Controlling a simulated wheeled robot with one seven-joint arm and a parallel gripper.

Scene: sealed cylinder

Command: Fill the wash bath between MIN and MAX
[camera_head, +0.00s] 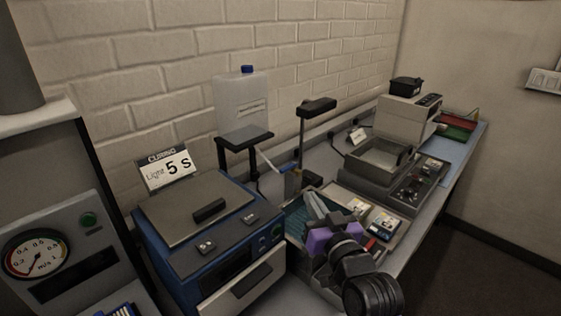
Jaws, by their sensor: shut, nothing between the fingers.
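An open grey rectangular bath (362,171) with a control panel stands on the bench right of centre. I cannot read MIN or MAX marks or tell a liquid level in it. A whitish canister (242,106) with a blue cap sits on a raised dark stand (247,138) by the wall.
A blue machine (197,236) with a grey lid and a "Light 5 s" sign stand left of my gripper. A dark lamp-like post (303,140) rises between canister and bath. A tray with small boxes (384,224) lies right of my gripper. Another device (404,116) stands behind the bath.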

